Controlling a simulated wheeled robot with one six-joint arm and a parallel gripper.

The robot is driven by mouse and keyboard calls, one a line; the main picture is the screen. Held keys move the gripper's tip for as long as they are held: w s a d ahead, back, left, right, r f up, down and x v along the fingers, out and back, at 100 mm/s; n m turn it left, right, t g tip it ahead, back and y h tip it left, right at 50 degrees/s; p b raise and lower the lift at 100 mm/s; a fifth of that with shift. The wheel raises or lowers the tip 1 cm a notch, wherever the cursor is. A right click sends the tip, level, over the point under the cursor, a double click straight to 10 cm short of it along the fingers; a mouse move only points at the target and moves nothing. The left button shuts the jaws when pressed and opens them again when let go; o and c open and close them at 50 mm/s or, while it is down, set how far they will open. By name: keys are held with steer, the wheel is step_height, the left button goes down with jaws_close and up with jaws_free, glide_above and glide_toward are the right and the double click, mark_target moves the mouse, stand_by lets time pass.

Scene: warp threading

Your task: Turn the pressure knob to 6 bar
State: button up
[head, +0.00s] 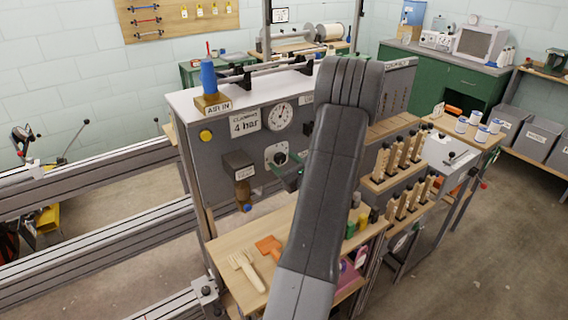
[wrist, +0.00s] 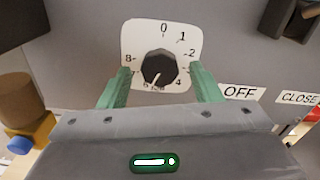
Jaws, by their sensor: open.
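The pressure knob (wrist: 160,66) is a black, faceted knob on a white dial plate (wrist: 135,38) with numbers around it. Its white mark points down and slightly left, toward lettering at the bottom that looks like 6 but is partly hidden by the knob and my gripper. My gripper (wrist: 160,72) is open, with one green finger on each side of the knob; I cannot tell if they touch it. In the head view the dial plate (head: 269,153) is on the grey machine front, and my gripper's green finger (head: 293,177) is close in front of it, partly behind my arm.
A wooden shelf (head: 228,273) with tools is below.

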steer(key=b+v, duration=0.3)
steer(key=v, duration=1)
steer(key=shift+s+d, duration=0.1)
steer(key=shift+s, duration=0.05)
steer(key=p+x, duration=0.3)
steer(key=x, duration=1.1)
steer(key=shift+p, duration=0.65)
steer(key=shift+d, duration=0.1)
steer(key=shift+s+f+b, duration=0.1)
steer(key=shift+f+b, duration=0.1)
steer(key=shift+b, duration=0.55)
